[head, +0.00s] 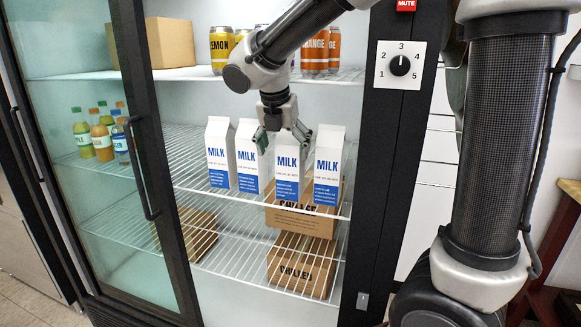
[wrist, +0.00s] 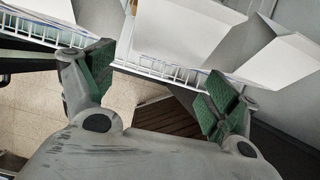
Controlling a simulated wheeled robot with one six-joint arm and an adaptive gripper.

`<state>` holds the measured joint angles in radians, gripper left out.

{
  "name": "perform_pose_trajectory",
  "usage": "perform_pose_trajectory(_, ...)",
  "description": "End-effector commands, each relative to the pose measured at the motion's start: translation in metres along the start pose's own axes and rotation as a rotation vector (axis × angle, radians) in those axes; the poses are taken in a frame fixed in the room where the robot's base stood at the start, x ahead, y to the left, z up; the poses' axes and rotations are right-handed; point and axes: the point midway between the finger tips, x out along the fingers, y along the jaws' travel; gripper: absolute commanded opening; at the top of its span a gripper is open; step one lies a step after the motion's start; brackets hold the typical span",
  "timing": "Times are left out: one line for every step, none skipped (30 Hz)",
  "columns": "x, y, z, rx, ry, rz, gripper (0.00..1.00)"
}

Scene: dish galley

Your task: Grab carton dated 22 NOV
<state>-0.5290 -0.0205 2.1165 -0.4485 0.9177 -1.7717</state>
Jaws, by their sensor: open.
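Several white milk cartons with blue lower bands stand upright in a row on a wire shelf (head: 190,178) of the open fridge. From left to right they are the first carton (head: 219,155), second carton (head: 248,160), third carton (head: 288,165) and right-end carton (head: 327,168). The small print under MILK is too small to read, so I cannot tell which is dated 22 NOV. My gripper (head: 282,134) is open and empty at the top of the third carton, its fingers spread. In the wrist view, my gripper (wrist: 160,80) faces a white carton (wrist: 185,32) between its fingers; no date shows there.
Cans (head: 315,50) stand on the shelf above, close to my arm. Small bottles (head: 101,135) stand at left behind the glass door (head: 75,160). Cardboard boxes (head: 302,265) sit below the cartons. The fridge's dark right frame (head: 375,190) is close to the right-end carton.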

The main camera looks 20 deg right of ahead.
Motion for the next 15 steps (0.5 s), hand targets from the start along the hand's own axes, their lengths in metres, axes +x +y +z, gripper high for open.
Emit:
perform_pose_trajectory(0.002, 0.0, 0.004, 0.002, 0.0, 0.0, 0.88)
perform_pose_trajectory(0.003, 0.0, 0.007, 0.003, 0.0, 0.0, 0.88)
perform_pose_trajectory(0.005, -0.001, 0.012, 0.003, 0.0, -0.001, 0.88)
perform_pose_trajectory(0.012, -0.001, 0.01, 0.001, 0.002, -0.003, 0.88)
perform_pose_trajectory(0.018, -0.001, 0.009, 0.001, 0.002, -0.004, 0.88)
perform_pose_trajectory(0.025, -0.001, 0.009, 0.001, 0.002, -0.004, 0.88)
perform_pose_trajectory(0.03, -0.001, 0.009, 0.001, 0.002, -0.004, 0.88)
perform_pose_trajectory(0.035, -0.001, 0.009, 0.0, 0.002, -0.003, 0.88)
perform_pose_trajectory(0.041, -0.001, 0.009, 0.0, 0.001, -0.003, 0.88)
perform_pose_trajectory(0.045, -0.001, 0.009, 0.001, 0.001, -0.002, 0.88)
perform_pose_trajectory(0.048, -0.001, 0.009, 0.001, 0.001, -0.002, 0.88)
perform_pose_trajectory(0.051, -0.001, 0.009, 0.001, 0.001, -0.002, 0.88)
perform_pose_trajectory(0.053, -0.001, 0.009, 0.001, 0.001, -0.001, 0.88)
perform_pose_trajectory(0.054, 0.0, 0.009, 0.001, 0.001, 0.0, 0.88)
perform_pose_trajectory(0.054, 0.0, 0.009, 0.001, 0.0, 0.0, 0.88)
